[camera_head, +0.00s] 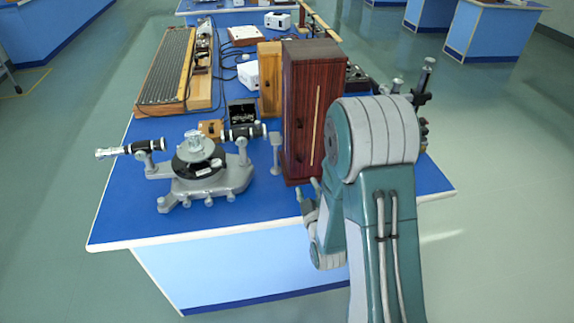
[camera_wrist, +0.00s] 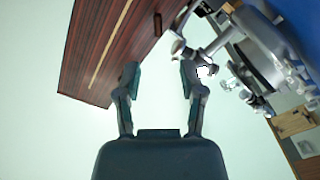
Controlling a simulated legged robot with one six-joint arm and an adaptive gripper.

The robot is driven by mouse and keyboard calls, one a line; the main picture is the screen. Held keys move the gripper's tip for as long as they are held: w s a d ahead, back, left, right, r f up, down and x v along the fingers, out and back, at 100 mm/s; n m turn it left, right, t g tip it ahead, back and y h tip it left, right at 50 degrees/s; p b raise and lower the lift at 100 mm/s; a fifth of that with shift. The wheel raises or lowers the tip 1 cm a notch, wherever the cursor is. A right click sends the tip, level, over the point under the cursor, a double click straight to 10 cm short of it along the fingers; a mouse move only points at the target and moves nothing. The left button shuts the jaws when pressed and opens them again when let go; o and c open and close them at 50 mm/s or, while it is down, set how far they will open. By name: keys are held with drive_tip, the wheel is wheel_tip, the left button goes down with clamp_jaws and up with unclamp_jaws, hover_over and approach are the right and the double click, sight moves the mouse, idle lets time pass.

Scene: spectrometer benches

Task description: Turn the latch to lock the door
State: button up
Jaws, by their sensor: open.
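A tall dark red-brown wooden cabinet (camera_head: 297,85) stands on the near part of the blue bench, with a pale vertical strip on its front. Its front appears flush, but I cannot tell whether the door is fully shut. A small dark fitting, apparently the latch, shows on the cabinet in the wrist view (camera_wrist: 157,24). My gripper (camera_head: 307,189) is low in front of the cabinet, near the bench's front edge, partly hidden by my arm. In the wrist view my gripper (camera_wrist: 160,74) is open and empty, with its fingers apart from the latch; the cabinet (camera_wrist: 105,45) lies beyond the left finger.
A grey spectrometer (camera_head: 200,170) stands left of the cabinet; it also shows in the wrist view (camera_wrist: 262,50). A lighter wooden box (camera_head: 270,80) is behind the cabinet. A long wooden-framed apparatus (camera_head: 172,65) lies at the back left. The bench's front left corner is bare.

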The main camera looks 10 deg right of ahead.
sight(298, 161)
drive_tip(key=w, duration=0.9)
drive_tip(key=shift+w+a, duration=0.25)
drive_tip(key=shift+a, duration=0.15)
drive_tip(key=shift+w, duration=0.35)
drive_tip(key=shift+w+d, duration=0.2)
drive_tip(key=shift+d, duration=0.55)
drive_tip(key=shift+a, duration=0.1)
drive_tip(key=c, duration=0.5)
drive_tip(key=shift+a, duration=0.15)
clamp_jaws()
drive_tip(key=shift+a, duration=0.15)
